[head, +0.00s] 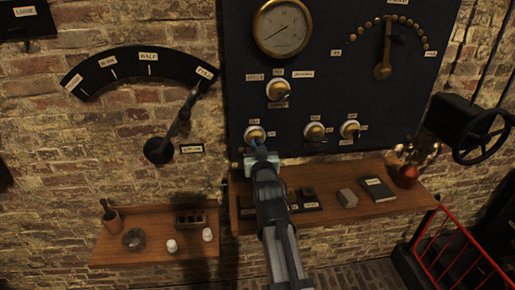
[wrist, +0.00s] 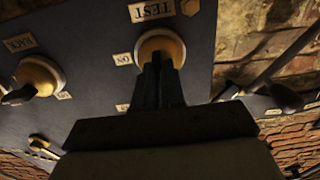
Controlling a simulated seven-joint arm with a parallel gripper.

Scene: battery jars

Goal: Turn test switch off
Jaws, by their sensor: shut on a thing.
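The test switch (head: 255,132) is a round brass knob on a white base at the lower left of the dark panel in the head view. In the wrist view the test switch (wrist: 160,45) sits under a plate reading TEST, with small labels beside it, one reading ON. My gripper (head: 260,152) is at this switch, and in the wrist view my gripper (wrist: 157,68) is shut on its lever. The fingers hide the lever, so I cannot tell which way it points.
Two similar switches (head: 314,131) (head: 350,129) sit to the right, and another switch (head: 279,90) is above. A wooden shelf (head: 400,202) with small items runs below the panel. A large lever (head: 180,122) stands on the wall at left.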

